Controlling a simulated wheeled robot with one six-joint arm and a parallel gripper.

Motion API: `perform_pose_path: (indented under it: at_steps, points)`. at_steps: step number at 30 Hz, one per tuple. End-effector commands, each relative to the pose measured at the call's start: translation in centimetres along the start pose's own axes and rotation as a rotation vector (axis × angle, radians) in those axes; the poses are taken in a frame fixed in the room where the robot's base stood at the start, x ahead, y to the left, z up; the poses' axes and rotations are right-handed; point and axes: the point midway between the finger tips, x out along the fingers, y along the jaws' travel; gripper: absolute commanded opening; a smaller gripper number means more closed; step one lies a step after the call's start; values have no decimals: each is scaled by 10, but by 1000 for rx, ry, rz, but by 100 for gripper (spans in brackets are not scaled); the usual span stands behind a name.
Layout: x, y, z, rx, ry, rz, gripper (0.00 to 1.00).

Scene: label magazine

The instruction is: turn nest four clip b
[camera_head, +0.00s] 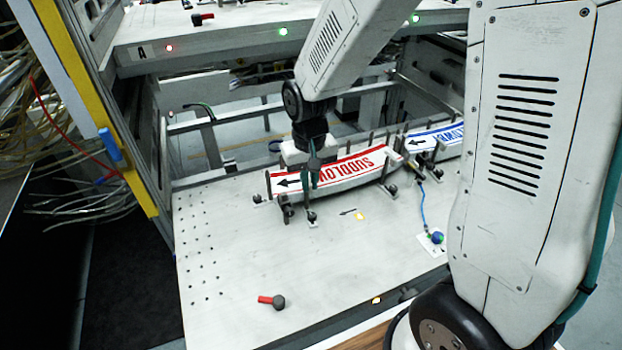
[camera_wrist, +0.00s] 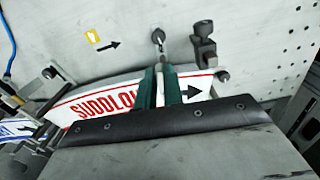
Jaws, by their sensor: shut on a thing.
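My gripper (camera_head: 314,180) is over the left part of a curved white label with red lettering (camera_head: 352,170). In the wrist view its two green fingers (camera_wrist: 160,86) are shut on a slim grey clip (camera_wrist: 159,70) at the label's edge. A small round end (camera_wrist: 158,37) shows just beyond the fingertips. A second, dark clip (camera_wrist: 205,45) stands beside it, apart from the fingers, near the label's arrow end. Which clip is "b" is not marked in view. The fingers hide part of the lettering.
A second label with blue lettering (camera_head: 436,136) lies to the right, held by similar fittings. A loose red-handled knob (camera_head: 272,301) lies on the front of the white board (camera_head: 230,270). A blue cable runs to a small block (camera_head: 436,238). A shelf (camera_head: 235,38) overhangs behind.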

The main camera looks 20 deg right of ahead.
Motion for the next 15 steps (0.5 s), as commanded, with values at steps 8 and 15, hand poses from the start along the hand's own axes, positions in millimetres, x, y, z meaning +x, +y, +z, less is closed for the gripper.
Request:
perform_pose_path:
  at_steps: [8, 15]
  points:
    - [-1, -1, -2, 68, 4, 0, 0]
    - [-1, -2, -2, 79, 4, 0, 0]
